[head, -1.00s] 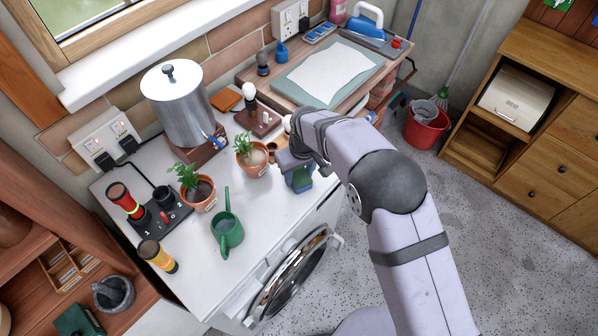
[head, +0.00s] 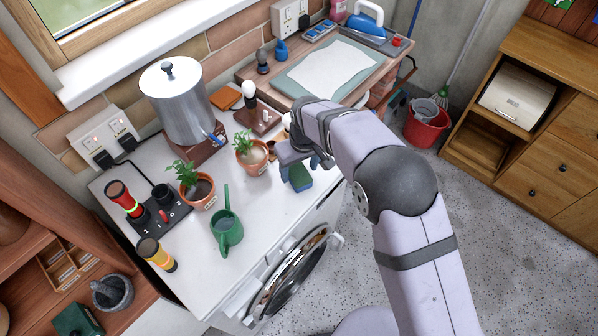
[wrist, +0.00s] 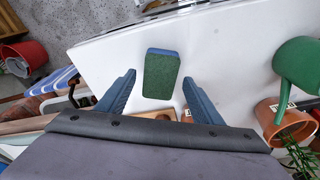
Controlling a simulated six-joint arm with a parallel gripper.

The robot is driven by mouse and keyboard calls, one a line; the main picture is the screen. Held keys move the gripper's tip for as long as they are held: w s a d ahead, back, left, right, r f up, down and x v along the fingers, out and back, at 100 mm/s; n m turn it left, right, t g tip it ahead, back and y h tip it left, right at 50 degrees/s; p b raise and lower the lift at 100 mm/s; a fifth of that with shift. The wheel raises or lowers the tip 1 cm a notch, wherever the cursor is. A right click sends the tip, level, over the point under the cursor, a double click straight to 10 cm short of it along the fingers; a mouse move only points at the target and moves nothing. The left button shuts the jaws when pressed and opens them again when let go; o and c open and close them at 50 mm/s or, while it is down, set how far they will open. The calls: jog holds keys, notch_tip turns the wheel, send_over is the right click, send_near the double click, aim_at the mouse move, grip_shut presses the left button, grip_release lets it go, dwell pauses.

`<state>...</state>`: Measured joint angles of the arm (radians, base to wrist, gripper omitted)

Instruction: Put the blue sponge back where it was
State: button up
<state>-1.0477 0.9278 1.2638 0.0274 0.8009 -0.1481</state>
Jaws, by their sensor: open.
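The blue sponge (head: 299,178) has a green scouring face and lies on the white worktop near its front edge. In the wrist view the sponge (wrist: 161,76) shows its green face, with a blue strip along its far end. My gripper (wrist: 150,88) is open, with one blue finger on each side of the sponge's near end and a gap to both. In the head view my gripper (head: 303,160) is just above and behind the sponge, and the arm hides part of it. I cannot tell the exact height of the fingers above the worktop.
A green watering can (head: 227,231), potted plants (head: 251,153) and a metal urn (head: 178,108) stand left of the gripper. A bulb stand (head: 257,116) is behind. A wooden bench with a paper-covered mat (head: 303,87) adjoins at the back right. The front worktop is fairly clear.

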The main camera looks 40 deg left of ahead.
aim_at(302, 179)
notch_tip(302, 179, up, 10)
jog(key=d+b, duration=0.1)
jog(key=b, duration=0.1)
jog(key=shift+s+d, duration=0.2)
jog(key=shift+s, duration=0.1)
jog(key=shift+f, duration=0.1)
jog(key=w+d+m+h, duration=0.1)
jog(key=w+d+m, duration=0.25)
jog(key=d, duration=0.95)
jog(key=w+d+m, duration=0.3)
jog(key=w+d, duration=0.2)
jog(key=d, duration=0.7)
jog(key=s+d+f+m, duration=0.1)
jog(key=s+d+m, duration=0.1)
jog(key=s+d, duration=0.2)
jog(key=s+d+f+m, duration=0.1)
jog(key=s+d, duration=0.4)
jog(key=d, duration=0.6)
jog(key=s+d+f+m, duration=0.1)
jog(key=s+d+m, duration=0.3)
jog(key=d, duration=0.3)
jog(key=shift+s+d+f+g+h, duration=0.2)
jog(key=shift+s+d+g+h, duration=0.1)
jog(key=shift+d, duration=0.05)
